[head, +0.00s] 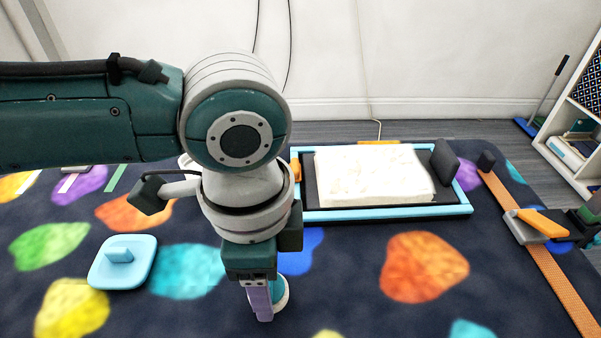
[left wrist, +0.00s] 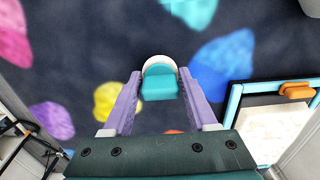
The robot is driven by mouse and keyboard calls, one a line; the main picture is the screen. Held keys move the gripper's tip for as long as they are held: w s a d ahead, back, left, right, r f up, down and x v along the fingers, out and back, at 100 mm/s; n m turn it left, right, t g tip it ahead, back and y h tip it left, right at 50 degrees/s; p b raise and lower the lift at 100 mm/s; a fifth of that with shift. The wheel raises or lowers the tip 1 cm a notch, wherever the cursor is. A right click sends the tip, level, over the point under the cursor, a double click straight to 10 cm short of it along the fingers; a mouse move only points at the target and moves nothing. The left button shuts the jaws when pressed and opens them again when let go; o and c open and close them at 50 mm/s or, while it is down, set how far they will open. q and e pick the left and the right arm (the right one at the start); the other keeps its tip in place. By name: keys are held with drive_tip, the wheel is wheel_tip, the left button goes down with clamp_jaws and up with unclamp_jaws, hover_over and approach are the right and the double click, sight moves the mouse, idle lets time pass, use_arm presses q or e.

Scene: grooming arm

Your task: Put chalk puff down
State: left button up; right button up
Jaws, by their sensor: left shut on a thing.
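My left gripper (head: 262,300) points down over the dark patterned mat. Its purple fingers are shut on the chalk puff (head: 280,291), a small teal and white rounded thing. In the left wrist view the chalk puff (left wrist: 160,82) sits between the two fingertips, teal part nearer and white rim beyond. In the head view the fingers partly hide it. I cannot tell whether it touches the mat. A dark green part at the right edge (head: 588,218) may belong to my right gripper; its fingers are not clear.
A blue-rimmed tray (head: 400,213) holding a white slab (head: 370,175) lies at the back. A light blue pad with a knob (head: 122,262) lies at left. The front mat has free room.

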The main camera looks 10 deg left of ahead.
use_arm(q)
drive_tip(key=shift+f, duration=0.6)
drive_tip(key=o, duration=1.2)
drive_tip(key=shift+f, duration=0.1)
wheel_tip(320, 180, up, 12)
drive_tip(key=p, duration=0.3)
drive_tip(key=shift+p, duration=0.3)
drive_tip(key=s+d+n+t+h, duration=0.2)
drive_tip(key=s+d+n+h, duration=0.2)
drive_tip(key=s+d, duration=0.2)
drive_tip(key=s+a+n+y, duration=0.1)
drive_tip(key=s+a+n, duration=0.1)
drive_tip(key=a, duration=0.3)
drive_tip(key=s+a+f+n+t+y, duration=0.1)
drive_tip(key=s+a+n, duration=0.1)
drive_tip(key=a+n, duration=0.2)
drive_tip(key=s+a+f+n+y, duration=0.1)
drive_tip(key=s+a+n, duration=0.1)
drive_tip(key=a, duration=0.4)
drive_tip(key=shift+s+a+n+t+y, duration=0.1)
drive_tip(key=shift+a+n+t+y, duration=0.05)
drive_tip(key=shift+n+t+y, duration=0.2)
